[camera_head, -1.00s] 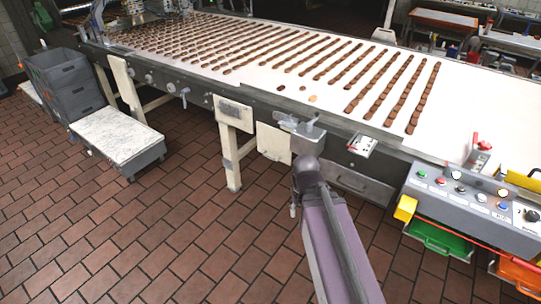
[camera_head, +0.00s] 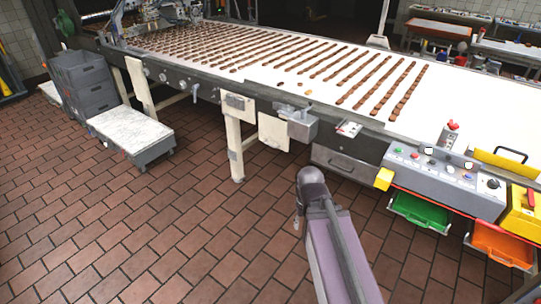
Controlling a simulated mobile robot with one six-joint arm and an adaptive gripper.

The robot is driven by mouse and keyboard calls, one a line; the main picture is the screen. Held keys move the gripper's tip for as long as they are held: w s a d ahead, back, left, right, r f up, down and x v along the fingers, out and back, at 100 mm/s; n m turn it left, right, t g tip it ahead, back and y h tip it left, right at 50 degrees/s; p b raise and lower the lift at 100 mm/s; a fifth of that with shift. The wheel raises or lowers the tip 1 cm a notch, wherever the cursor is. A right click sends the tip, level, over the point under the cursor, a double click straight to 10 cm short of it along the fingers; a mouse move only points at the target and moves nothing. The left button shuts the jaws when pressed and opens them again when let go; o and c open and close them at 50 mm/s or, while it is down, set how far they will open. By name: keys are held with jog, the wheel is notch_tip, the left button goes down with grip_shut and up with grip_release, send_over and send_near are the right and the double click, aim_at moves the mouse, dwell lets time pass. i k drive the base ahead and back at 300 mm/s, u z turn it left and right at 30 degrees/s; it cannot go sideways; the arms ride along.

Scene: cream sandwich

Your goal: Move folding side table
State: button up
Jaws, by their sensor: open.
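A cream flat panel (camera_head: 272,136) hangs upright along the near side of the conveyor, beside a cream leg (camera_head: 234,148). It may be the folding side table, but I cannot tell for sure. A grey metal box (camera_head: 297,124) sits at the conveyor edge just right of it. My purple arm link rises from the bottom of the view and ends in a dark grey joint over the floor, below and right of the panel. My gripper's fingers do not show. The arm appears apart from the panel.
The conveyor (camera_head: 408,125) carries rows of chocolates. A control panel (camera_head: 440,178) and green (camera_head: 420,210) and orange (camera_head: 502,245) bins are at right. A white-topped cart (camera_head: 130,130) and stacked grey crates (camera_head: 85,85) stand at left. The tiled floor between is clear.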

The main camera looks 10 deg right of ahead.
aim_at(272, 131)
jog(key=k, duration=0.55)
jog(key=u, duration=0.4)
jog(key=i, duration=2.05)
jog(key=z, duration=0.6)
